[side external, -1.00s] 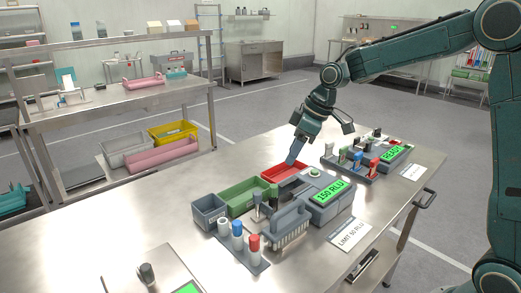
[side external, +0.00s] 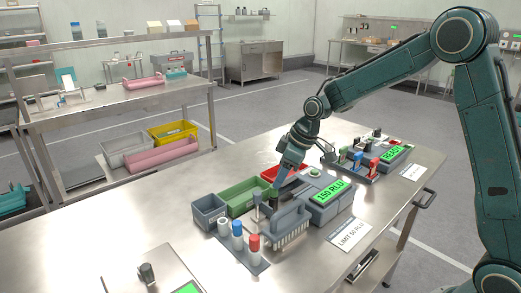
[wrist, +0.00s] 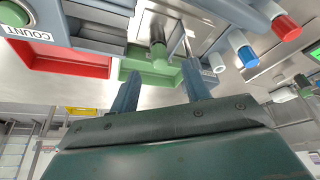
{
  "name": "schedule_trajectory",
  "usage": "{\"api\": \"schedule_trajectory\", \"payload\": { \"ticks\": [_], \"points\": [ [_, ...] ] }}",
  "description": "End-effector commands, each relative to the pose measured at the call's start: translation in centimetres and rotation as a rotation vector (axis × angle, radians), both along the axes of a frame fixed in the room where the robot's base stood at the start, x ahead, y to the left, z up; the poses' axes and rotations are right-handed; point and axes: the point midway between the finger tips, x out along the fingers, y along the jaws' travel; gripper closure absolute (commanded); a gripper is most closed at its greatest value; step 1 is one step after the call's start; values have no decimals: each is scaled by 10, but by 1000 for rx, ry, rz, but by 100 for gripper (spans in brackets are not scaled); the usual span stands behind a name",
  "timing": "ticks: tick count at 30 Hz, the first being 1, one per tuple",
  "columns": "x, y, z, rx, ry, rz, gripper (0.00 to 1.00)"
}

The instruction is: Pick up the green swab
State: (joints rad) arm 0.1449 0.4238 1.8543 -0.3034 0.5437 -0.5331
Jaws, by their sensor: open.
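My gripper (side external: 284,178) is low over the bench, close to the red tray (side external: 270,172) and behind the grey rack. In the wrist view my gripper (wrist: 160,82) has its two fingers well apart with nothing between the tips. A green-bodied, dark-ended upright piece (wrist: 158,48) shows beyond the gap, apart from the fingers; it looks like the green swab, but I cannot be sure. In the side view, dark upright handles (side external: 257,196) stand by the rack; their colour is hard to tell.
A green tray (side external: 238,193) and a grey bin (side external: 208,210) stand left of my gripper. Blue-capped (side external: 237,229) and red-capped (side external: 254,243) tubes stand nearer.

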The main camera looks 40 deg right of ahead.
Motion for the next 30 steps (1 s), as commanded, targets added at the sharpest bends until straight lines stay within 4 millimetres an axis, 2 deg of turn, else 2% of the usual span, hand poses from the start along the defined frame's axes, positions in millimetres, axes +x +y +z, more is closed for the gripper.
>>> {"api": "schedule_trajectory", "payload": {
  "ticks": [6, 12, 28, 30],
  "points": [
    [7, 4, -25, 0, 3, 1, 53],
    [11, 8, -38, 0, 1, 1, 53],
    [12, 8, -39, 0, 0, 0, 53],
    [12, 8, -39, 0, 0, 0, 65]
  ]
}}
